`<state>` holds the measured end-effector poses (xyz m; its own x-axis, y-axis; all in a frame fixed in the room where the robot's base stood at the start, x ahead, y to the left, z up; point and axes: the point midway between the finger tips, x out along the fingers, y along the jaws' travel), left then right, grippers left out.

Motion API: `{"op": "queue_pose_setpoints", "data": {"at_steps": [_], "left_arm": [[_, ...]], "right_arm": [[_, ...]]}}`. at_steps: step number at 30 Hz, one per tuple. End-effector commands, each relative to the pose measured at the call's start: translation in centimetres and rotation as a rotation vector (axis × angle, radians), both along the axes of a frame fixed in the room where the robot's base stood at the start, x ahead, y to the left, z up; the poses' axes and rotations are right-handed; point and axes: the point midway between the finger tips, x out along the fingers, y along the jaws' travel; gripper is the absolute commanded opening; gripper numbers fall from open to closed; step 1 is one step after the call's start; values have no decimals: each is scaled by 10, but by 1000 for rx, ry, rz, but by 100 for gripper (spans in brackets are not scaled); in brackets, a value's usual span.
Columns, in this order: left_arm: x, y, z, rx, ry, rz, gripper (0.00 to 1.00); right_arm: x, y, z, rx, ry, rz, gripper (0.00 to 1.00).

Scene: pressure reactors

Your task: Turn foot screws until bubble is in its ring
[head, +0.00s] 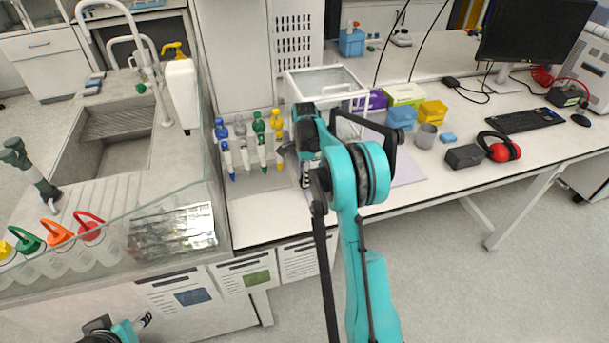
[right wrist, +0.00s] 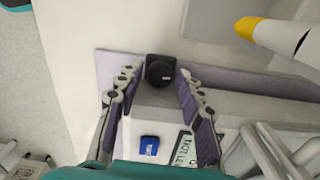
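A white-framed clear box (head: 325,85), likely the balance's draft shield, stands on the bench behind my right arm, which hides much of its lower part. My right gripper (head: 296,163) is at its front left, pointing down toward the bench. In the right wrist view the right gripper (right wrist: 160,75) is open, with its two fingers apart on either side of a round black knob (right wrist: 160,71), likely a foot screw. Contact with the knob cannot be made out. No bubble or ring can be made out. My left gripper (head: 112,332) is partly cut off at the bottom left.
A grey cup (head: 425,135), yellow box (head: 433,112) and red ear muffs (head: 500,148) lie to the right. A sink (head: 115,135) and glass-edged counter are at left.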

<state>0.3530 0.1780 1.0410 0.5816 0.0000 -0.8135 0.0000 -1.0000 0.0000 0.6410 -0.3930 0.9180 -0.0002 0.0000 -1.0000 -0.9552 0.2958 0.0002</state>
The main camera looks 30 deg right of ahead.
Motion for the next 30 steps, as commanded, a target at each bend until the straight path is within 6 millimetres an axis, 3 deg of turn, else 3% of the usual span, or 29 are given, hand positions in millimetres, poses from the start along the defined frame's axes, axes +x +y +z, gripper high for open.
{"op": "queue_pose_setpoints", "data": {"at_steps": [1,3,22,23,24,30], "left_arm": [[0,0,0,0,0,0,47],[0,0,0,0,0,0,47],[0,0,3,0,0,0,47],[0,0,3,0,0,0,47],[0,0,3,0,0,0,47],[0,0,3,0,0,0,47]], "right_arm": [[0,0,0,0,0,0,18],[0,0,0,0,0,0,0],[0,0,0,0,0,132,0],[0,0,0,0,0,132,34],[0,0,0,0,0,131,44],[0,0,0,0,0,131,47]]}}
